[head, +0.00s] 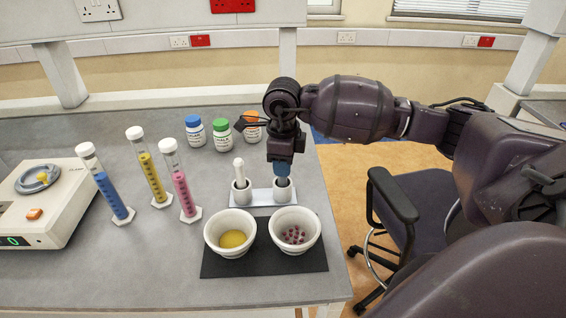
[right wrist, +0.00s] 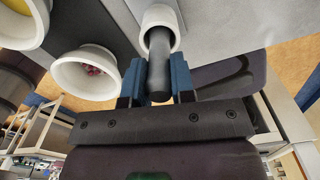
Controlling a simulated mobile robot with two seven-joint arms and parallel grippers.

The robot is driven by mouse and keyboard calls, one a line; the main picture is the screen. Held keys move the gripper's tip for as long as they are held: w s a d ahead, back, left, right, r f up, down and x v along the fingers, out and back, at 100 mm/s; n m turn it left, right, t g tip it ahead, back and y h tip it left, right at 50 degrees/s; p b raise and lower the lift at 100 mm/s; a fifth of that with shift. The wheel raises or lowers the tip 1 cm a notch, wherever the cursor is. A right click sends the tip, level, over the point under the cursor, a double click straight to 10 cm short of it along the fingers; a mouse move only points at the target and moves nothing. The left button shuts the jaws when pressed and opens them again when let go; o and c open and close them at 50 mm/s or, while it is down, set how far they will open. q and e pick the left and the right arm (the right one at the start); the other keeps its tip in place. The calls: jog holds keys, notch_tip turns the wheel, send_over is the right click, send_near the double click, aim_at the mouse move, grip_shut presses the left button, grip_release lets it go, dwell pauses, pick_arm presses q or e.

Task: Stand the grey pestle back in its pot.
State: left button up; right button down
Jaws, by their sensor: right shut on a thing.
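The grey pestle (right wrist: 159,65) is a dark rod between the blue fingers of my right gripper (right wrist: 158,82), which is shut on it. Its far end reaches into the mouth of a small white pot (right wrist: 161,16) in the right wrist view. In the head view my right gripper (head: 282,170) points down over that pot (head: 283,194), the right one of two on a pale holder (head: 262,198). Only a little of the pestle (head: 283,181) shows there, at the pot's mouth. Whether it touches the pot's bottom is hidden. My left gripper is not in view.
A white pestle (head: 239,170) stands in the left pot. In front, a yellow-filled mortar (head: 229,222) and one with dark red tablets (head: 295,217) stand on a black mat (head: 262,266). Capped bottles (head: 222,134) stand behind; coloured cylinders (head: 180,184) and a scale (head: 48,204) are left.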

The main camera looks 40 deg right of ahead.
dwell(0.7)
jog(key=c, duration=0.9)
grip_release()
notch_tip(320, 180, up, 11)
jog(key=shift+f, duration=0.1)
jog(key=shift+f, duration=0.1)
dwell(0.3)
